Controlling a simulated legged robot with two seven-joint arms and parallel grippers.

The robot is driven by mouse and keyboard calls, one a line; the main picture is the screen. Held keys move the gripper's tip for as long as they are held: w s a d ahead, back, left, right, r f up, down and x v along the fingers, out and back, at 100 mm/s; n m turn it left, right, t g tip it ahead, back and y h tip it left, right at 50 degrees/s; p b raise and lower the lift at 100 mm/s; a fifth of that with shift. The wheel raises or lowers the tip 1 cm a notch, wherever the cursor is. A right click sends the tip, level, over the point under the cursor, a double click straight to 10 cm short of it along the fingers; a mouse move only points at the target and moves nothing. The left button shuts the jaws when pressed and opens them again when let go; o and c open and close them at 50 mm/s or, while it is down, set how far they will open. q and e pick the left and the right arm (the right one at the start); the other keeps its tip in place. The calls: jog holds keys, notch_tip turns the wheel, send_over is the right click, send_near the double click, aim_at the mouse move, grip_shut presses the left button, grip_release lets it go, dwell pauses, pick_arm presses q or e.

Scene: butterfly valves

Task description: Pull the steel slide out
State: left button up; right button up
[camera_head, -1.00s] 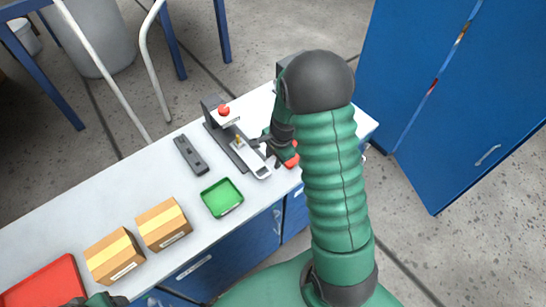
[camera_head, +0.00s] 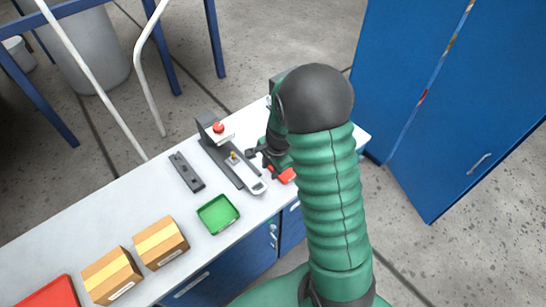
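The steel slide (camera_head: 256,185) is a pale metal bar with a slotted end, lying in a dark fixture (camera_head: 222,165) on the bench. A small brass-coloured pin (camera_head: 233,156) stands on the fixture, and a red knob (camera_head: 218,127) sits on its upright end. My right gripper (camera_head: 260,161) is just right of the slide, with its dark fingers apart and nothing seen between them. I cannot tell whether a finger touches the slide. My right arm hides part of the bench behind it. My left gripper is out of view.
Two cardboard boxes (camera_head: 112,275) and a red tray (camera_head: 50,297) are farther left. A red object (camera_head: 283,175) lies close beside my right gripper. A blue cabinet (camera_head: 440,110) stands at right.

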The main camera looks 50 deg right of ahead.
notch_tip(320, 180, up, 15)
jog(key=s+b, duration=0.1)
jog(key=s, duration=0.2)
jog(key=shift+a+f, duration=0.15)
jog(key=shift+a, duration=0.1)
jog(key=shift+w, duration=0.1)
